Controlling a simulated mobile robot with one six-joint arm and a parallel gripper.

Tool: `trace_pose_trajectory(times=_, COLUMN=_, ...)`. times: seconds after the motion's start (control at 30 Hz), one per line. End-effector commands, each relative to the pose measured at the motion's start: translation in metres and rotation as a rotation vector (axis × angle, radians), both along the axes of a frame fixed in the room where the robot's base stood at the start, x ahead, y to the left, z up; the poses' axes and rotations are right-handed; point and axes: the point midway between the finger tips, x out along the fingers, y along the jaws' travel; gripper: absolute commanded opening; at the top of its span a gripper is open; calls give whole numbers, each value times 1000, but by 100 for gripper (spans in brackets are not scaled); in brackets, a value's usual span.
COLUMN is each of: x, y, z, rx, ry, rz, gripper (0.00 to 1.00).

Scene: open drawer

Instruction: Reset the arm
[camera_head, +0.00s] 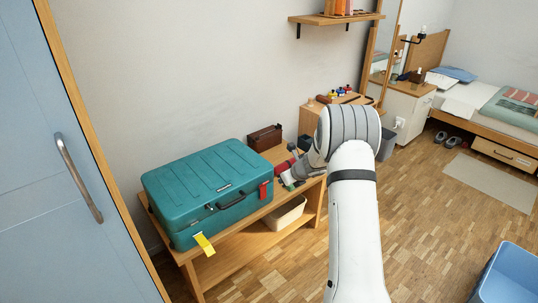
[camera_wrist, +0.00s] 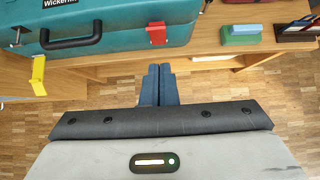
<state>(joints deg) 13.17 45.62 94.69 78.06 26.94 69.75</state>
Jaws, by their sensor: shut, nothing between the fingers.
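My white arm reaches forward in the head view, with my gripper (camera_head: 287,181) near the right end of the wooden bench, partly hidden by my own arm. In the wrist view my gripper (camera_wrist: 159,70) has its two dark blue fingers together, with nothing between them. The suitcase also shows in the wrist view (camera_wrist: 110,22), shut, with a dark handle, a red tag and a yellow tag.
The wooden bench (camera_head: 187,257) carries the suitcase and a brown box (camera_head: 264,137); a pale bin (camera_head: 285,214) sits on its lower shelf. A green block (camera_wrist: 241,33) lies right of the suitcase. A blue wardrobe door (camera_head: 60,120) stands left. Wooden floor is clear at right, before a blue bin (camera_head: 510,277).

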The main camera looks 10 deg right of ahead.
Motion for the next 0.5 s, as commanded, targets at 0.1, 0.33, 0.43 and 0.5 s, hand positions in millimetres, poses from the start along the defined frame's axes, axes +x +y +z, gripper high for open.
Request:
trace_pose_trajectory(times=0.1, x=-3, y=3, z=8, rx=-14, ry=-8, rz=27, gripper=0)
trace_pose_trajectory(times=0.33, x=-46, y=39, z=90, rx=-201, ry=-96, rz=366, gripper=0)
trace_pose_trajectory(times=0.43, x=-82, y=59, z=132, rx=-323, ry=-147, rz=589, gripper=0)
trace_pose_trajectory(times=0.5, x=-109, y=70, z=158, rx=-409, ry=-182, rz=743, gripper=0)
